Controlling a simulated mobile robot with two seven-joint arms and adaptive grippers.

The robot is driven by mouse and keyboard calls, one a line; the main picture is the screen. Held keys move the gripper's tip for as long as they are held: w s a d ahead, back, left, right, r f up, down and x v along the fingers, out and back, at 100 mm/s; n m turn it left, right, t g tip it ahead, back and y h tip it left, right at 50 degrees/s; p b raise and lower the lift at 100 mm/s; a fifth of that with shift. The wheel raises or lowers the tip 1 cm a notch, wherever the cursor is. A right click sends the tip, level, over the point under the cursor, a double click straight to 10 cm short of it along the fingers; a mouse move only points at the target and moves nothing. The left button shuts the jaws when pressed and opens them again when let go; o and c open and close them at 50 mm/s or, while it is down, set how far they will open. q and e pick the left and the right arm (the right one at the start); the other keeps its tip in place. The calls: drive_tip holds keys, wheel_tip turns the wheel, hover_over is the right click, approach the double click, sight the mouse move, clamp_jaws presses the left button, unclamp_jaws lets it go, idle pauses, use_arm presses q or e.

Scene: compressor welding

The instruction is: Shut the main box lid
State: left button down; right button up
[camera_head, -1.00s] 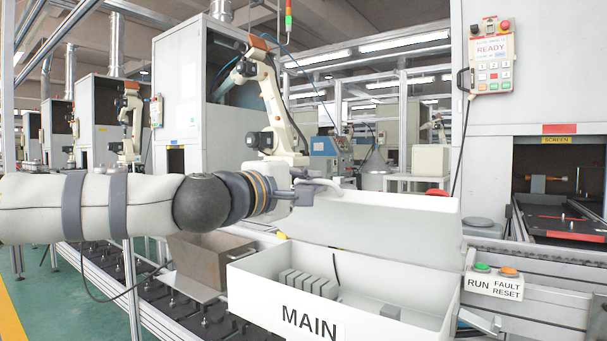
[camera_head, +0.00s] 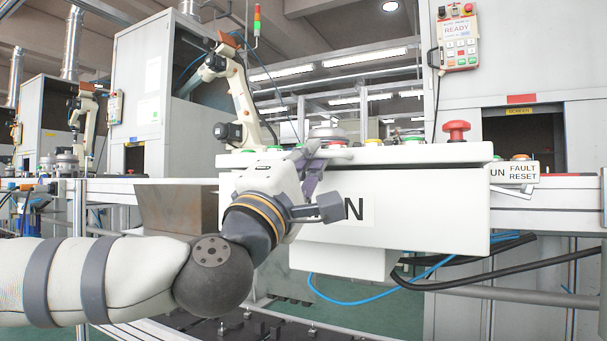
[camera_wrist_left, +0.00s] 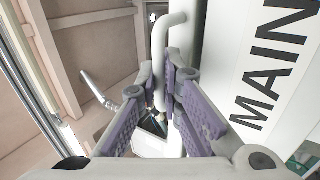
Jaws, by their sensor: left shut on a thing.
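My left gripper (camera_head: 325,158) is at the left front of the box, by the lid's edge. In the left wrist view, the purple-padded fingers (camera_wrist_left: 170,100) are shut on a white bent handle (camera_wrist_left: 162,45) beside the box's MAIN face (camera_wrist_left: 265,75). My right gripper is not in view.
A red mushroom button (camera_head: 456,130) and other buttons show above the lid's edge. A brown open box (camera_head: 178,208) stands to the left. A RUN / FAULT RESET panel (camera_head: 515,172) is at the right. Blue and black cables hang below the box.

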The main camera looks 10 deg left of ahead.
use_arm(q)
drive_tip(key=shift+w+f, duration=0.15)
drive_tip(key=shift+f, duration=0.4)
drive_tip(key=shift+r, duration=0.15)
drive_tip(key=c, duration=1.7)
unclamp_jaws()
drive_tip(key=v, duration=1.2)
drive_tip(key=shift+w, duration=0.1)
